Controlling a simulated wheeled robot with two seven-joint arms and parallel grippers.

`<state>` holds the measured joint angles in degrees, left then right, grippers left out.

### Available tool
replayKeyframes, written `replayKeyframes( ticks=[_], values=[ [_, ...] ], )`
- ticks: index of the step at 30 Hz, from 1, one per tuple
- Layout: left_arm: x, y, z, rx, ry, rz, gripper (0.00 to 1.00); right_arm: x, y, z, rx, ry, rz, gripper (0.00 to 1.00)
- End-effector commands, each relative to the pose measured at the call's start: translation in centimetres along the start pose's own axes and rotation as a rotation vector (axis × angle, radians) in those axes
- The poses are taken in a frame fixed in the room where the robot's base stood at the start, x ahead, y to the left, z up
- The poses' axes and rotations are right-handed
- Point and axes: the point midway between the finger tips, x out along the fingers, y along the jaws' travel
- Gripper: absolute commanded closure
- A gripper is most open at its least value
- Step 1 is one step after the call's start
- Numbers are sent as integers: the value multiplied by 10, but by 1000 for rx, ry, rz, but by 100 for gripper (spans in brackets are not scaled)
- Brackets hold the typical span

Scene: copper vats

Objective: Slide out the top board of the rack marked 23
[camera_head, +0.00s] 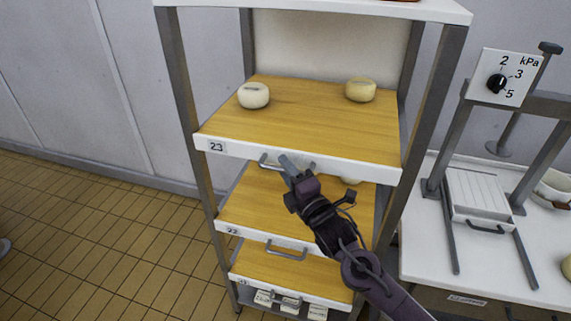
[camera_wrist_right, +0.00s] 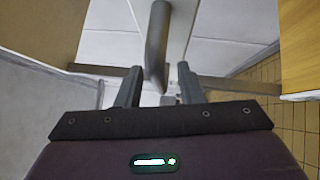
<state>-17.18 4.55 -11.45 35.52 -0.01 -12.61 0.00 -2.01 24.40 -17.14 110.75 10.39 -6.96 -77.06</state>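The rack's top wooden board (camera_head: 320,112) has a white front edge marked 23 (camera_head: 216,146) and carries two pale round cheeses, one at left (camera_head: 254,96) and one at right (camera_head: 360,90). Its grey bar handle (camera_head: 263,160) is partly hidden behind my right gripper (camera_head: 288,164), which is at the handle. In the right wrist view, the two fingers (camera_wrist_right: 160,88) stand apart, with the grey handle bar (camera_wrist_right: 158,45) between them and gaps on both sides. Whether the fingers touch the bar cannot be told. My left gripper is not in view.
Below are a board marked 22 (camera_head: 250,205) with its handle (camera_head: 286,252) and a lower board (camera_head: 285,275). Grey rack posts (camera_head: 180,90) flank the boards. A white table (camera_head: 425,240) with a press stands at right.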

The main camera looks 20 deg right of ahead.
Motion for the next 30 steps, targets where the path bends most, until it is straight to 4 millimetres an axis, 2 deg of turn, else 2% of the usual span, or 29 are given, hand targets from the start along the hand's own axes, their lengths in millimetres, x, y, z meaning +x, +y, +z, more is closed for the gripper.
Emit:
replayKeyframes(
  ticks=[3,11,19,30],
  values=[
    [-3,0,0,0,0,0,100,7,1,0,0,0,0,66],
    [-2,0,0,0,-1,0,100,7,0,0,0,1,0,66],
    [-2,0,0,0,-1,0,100,7,0,0,0,0,-1,100],
    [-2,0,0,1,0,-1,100,7,-1,-2,0,1,-1,100]
  ],
)
